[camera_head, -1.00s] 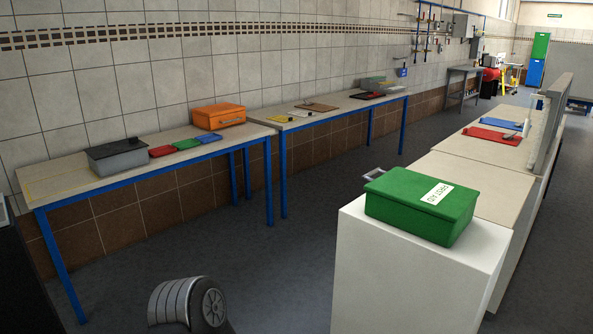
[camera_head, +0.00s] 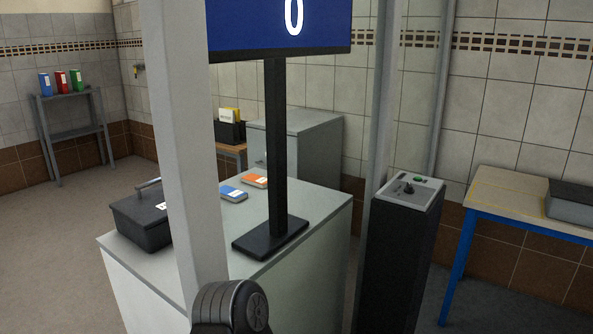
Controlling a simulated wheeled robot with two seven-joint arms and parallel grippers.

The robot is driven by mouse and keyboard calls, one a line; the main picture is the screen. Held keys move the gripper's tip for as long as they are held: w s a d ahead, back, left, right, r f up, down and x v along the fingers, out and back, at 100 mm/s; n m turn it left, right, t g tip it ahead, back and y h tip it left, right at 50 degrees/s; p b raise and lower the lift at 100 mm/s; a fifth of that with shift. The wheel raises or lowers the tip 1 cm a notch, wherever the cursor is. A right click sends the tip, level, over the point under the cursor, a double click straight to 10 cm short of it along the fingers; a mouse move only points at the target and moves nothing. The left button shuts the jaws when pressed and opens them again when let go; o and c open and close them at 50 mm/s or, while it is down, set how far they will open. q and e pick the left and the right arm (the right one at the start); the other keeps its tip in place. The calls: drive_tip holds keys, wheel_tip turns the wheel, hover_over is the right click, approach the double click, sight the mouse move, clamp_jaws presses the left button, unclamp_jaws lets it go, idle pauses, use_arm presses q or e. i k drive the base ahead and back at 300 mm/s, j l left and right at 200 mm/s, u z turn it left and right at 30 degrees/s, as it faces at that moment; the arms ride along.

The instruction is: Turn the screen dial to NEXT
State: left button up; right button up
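A dark pedestal (camera_head: 400,262) stands right of centre, with a grey panel on top. A small black knob (camera_head: 408,188), which looks like the dial, sits on that panel beside a green button (camera_head: 419,180). Its setting and any NEXT label are too small to read. A blue screen (camera_head: 280,27) on a black stand shows a white 0; its top is cut off. Neither gripper is in view. Only a rounded dark part of my own body shows at the bottom edge.
A grey cabinet (camera_head: 310,245) bears the screen stand, a black box (camera_head: 142,222) and small blue and orange items. A light post (camera_head: 185,150) rises in front of it. A blue-legged table (camera_head: 510,192) stands at right. Floor is open at far left.

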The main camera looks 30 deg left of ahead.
sight(409, 189)
drive_tip(key=i+l+u, duration=0.25)
drive_tip(key=u, duration=0.25)
drive_tip(key=i+l+u, duration=0.3)
drive_tip(key=u, duration=0.2)
drive_tip(key=i+l+u, duration=0.15)
drive_tip(key=l+u, duration=0.85)
drive_tip(key=i+l+u, duration=0.15)
drive_tip(key=l, duration=0.35)
